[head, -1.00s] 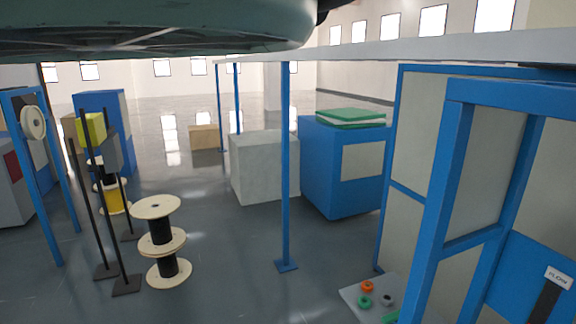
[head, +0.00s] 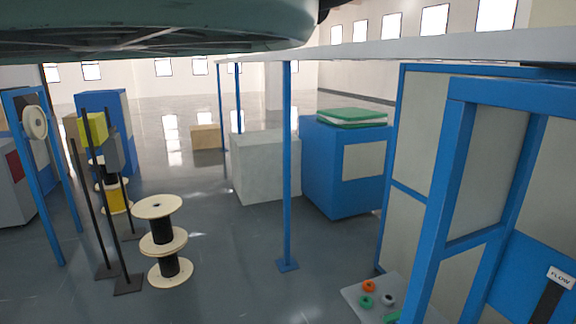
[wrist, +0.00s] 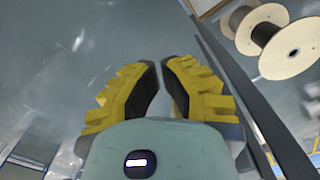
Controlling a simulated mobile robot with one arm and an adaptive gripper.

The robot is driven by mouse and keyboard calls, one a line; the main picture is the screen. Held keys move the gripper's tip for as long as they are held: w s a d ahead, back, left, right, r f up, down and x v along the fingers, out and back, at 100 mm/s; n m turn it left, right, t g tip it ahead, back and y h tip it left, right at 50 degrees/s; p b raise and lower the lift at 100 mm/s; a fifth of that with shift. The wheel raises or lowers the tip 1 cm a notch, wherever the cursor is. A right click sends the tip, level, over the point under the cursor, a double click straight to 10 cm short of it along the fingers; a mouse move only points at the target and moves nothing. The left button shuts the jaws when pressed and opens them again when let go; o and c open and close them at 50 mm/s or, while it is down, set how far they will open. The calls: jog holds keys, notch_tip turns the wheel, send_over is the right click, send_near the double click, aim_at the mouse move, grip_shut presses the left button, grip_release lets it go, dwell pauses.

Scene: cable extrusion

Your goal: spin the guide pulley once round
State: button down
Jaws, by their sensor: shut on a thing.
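A cream wheel (head: 35,122), which looks like the guide pulley, is mounted upright on a blue frame (head: 50,210) at the far left of the head view. My gripper (wrist: 160,66) shows in the wrist view with yellow ribbed fingers and dark inner pads. Its fingertips are drawn close together at the middle of the picture. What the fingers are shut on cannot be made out. The wheel cannot be identified in the wrist view. The head view does not show my gripper.
Stacked wooden-flanged spools with black cores (head: 160,240) stand on the floor; similar spools (wrist: 290,50) show at the wrist view's upper right. Thin black stands (head: 93,190) are left of the spools. A blue post (head: 287,170) stands mid-view. Blue-framed panels (head: 440,200) fill the right.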

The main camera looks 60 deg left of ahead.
notch_tip(320, 180, up, 9)
jog(key=p, duration=0.7)
jog(key=shift+r, duration=0.2)
jog(key=shift+f, duration=0.1)
jog(key=d+b, duration=0.1)
jog(key=b, duration=0.1)
jog(key=d+b, duration=0.2)
jog(key=s+d+b, duration=0.1)
jog(key=b, duration=0.1)
jog(key=shift+d+f, duration=0.3)
jog(key=shift+d, duration=0.05)
jog(key=shift+s+d+r+b, duration=0.15)
jog(key=shift+d+r+b, duration=0.15)
jog(key=shift+d+b, duration=0.05)
jog(key=shift+f, duration=0.15)
